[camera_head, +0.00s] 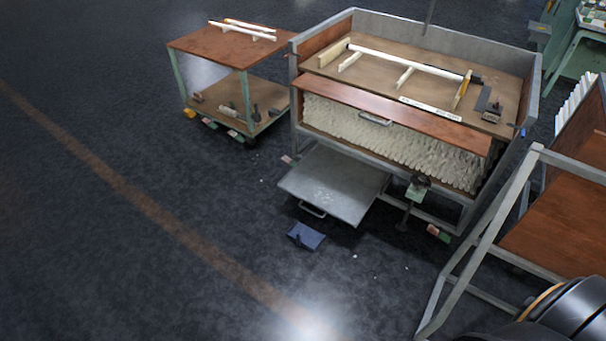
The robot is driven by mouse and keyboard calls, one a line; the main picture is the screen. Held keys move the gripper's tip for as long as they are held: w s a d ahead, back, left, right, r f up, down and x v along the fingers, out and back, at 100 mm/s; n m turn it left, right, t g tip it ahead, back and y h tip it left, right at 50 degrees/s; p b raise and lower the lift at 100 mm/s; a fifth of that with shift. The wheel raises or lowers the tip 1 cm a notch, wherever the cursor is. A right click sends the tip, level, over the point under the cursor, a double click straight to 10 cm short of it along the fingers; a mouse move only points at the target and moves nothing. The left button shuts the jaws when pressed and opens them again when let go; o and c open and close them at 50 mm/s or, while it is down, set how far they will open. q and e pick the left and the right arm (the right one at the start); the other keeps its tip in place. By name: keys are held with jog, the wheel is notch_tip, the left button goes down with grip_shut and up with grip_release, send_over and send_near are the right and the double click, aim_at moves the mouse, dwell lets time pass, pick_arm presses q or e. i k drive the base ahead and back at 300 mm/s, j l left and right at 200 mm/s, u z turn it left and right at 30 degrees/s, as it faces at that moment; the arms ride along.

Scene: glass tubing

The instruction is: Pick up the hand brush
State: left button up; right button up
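I cannot pick out the hand brush with certainty. A dark, narrow item (483,98) lies at the right end of the workbench top (440,85); it is too small to tell whether it is a brush. A blue, flat, pan-like object (306,236) lies on the floor in front of the bench. Neither of my grippers shows in the head view. A black rounded part with a gold ring at the bottom right corner looks like part of my own arm.
The bench has a drawer of pale tubes (390,145) and a low grey tray (335,185) jutting out. A two-level cart (225,48) stands at the back left. A metal-framed rack (480,245) stands at the right. The floor at left and front is mostly clear.

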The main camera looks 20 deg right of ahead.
aim_at(198, 97)
jog(key=i+u, duration=0.4)
jog(key=i, duration=2.4)
jog(key=i+j+z, duration=0.15)
jog(key=i, duration=0.35)
jog(key=i+j, duration=0.1)
jog(key=i, duration=0.45)
jog(key=i+j+z, duration=0.15)
jog(key=i, duration=0.35)
